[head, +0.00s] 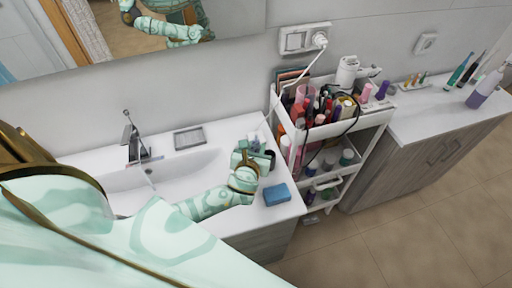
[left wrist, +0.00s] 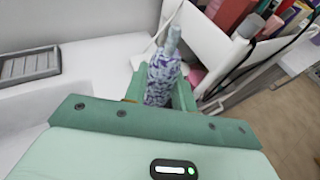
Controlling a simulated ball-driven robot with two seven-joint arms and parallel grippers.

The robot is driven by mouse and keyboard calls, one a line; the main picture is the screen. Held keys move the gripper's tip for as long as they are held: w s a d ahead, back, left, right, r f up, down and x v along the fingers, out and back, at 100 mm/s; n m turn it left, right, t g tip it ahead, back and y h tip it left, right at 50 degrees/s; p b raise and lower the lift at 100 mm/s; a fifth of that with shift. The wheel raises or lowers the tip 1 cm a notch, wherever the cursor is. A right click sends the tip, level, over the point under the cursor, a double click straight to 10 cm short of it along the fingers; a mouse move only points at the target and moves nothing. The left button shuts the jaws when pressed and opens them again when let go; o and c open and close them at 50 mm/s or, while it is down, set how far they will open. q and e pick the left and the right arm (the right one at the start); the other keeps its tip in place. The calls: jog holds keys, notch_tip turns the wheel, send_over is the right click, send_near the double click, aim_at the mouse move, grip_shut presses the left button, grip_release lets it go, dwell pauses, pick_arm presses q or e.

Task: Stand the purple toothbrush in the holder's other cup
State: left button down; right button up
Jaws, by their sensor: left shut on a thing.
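My left gripper (head: 257,150) is at the right end of the sink counter. In the left wrist view its green fingers (left wrist: 163,92) are closed around a purple-and-white speckled handle with a paler, bluish neck, which looks like the purple toothbrush (left wrist: 162,78). It points away from the wrist. In the head view the gripper mostly hides it. A dark round rim (head: 270,157) shows just right of the gripper and may be a cup of the holder. I cannot make out the holder's two cups. My right gripper is not in view.
A blue sponge (head: 277,194) lies at the counter's front right. The sink faucet (head: 133,138) and a grey soap tray (head: 188,138) are left. A crowded white cart (head: 330,130) stands close right. A second counter (head: 425,115) holds bottles and brush-like items.

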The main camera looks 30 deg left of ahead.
pick_arm(q)
jog(key=shift+f+b, duration=0.65)
jog(key=shift+f, duration=0.25)
jog(key=c, duration=1.1)
grip_release()
jog(key=shift+r, duration=0.1)
jog(key=shift+o, duration=0.2)
jog(key=shift+s, duration=0.1)
jog(key=p+v, duration=0.1)
jog(key=v, duration=1.5)
jog(key=shift+d, duration=0.1)
